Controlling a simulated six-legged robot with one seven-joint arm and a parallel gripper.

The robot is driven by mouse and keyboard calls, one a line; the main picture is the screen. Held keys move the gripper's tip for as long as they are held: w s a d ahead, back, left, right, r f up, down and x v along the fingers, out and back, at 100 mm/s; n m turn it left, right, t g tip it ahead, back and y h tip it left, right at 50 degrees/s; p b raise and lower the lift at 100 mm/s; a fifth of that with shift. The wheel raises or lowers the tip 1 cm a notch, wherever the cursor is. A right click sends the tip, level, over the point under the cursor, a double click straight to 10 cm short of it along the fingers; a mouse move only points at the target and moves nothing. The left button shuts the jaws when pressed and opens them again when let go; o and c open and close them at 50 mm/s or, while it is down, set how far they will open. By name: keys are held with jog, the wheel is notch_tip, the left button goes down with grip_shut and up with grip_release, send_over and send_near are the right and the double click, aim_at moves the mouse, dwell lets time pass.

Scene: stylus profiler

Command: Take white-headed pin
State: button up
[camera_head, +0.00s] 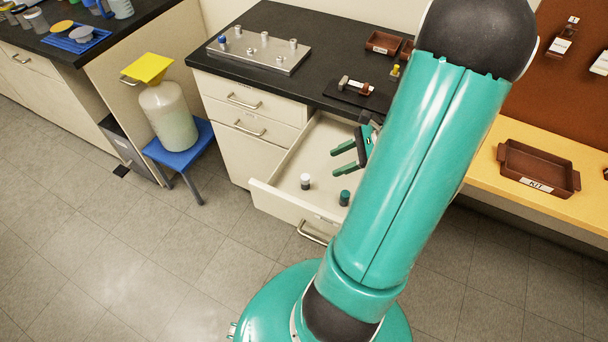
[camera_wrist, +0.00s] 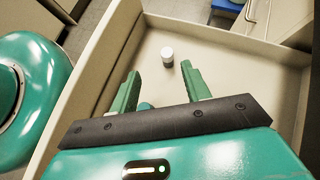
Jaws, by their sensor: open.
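The white-headed pin (camera_head: 305,181) stands in the open drawer (camera_head: 270,196), towards its front left in the head view. It also shows in the wrist view (camera_wrist: 167,56), beyond my fingertips and between their lines. A green-headed pin (camera_head: 344,197) stands to its right in the drawer; in the wrist view a bit of green (camera_wrist: 146,106) shows between my fingers, mostly hidden. My gripper (camera_head: 343,158) is open and empty over the drawer, behind and to the right of the white-headed pin, apart from it. It also shows in the wrist view (camera_wrist: 160,74).
The drawer walls stand around both pins. The black counter (camera_head: 318,84) above holds a metal plate (camera_head: 262,50) with several pegs. A blue stool (camera_head: 182,150) with a bottle stands left. A brown kit tray (camera_head: 538,170) sits on the yellow bench at right.

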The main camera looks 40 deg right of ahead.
aim_at(304, 177)
jog(key=shift+m+t, duration=0.7)
jog(key=shift+m, duration=0.1)
jog(key=x, duration=0.4)
jog(key=f+x, duration=0.1)
jog(key=x, duration=0.3)
jog(key=d+f+x, duration=0.1)
jog(key=x, duration=0.3)
jog(key=shift+s+a+f, duration=0.1)
jog(key=shift+s+f, duration=0.05)
jog(key=shift+f, duration=0.15)
grip_shut()
jog(key=shift+r, duration=0.15)
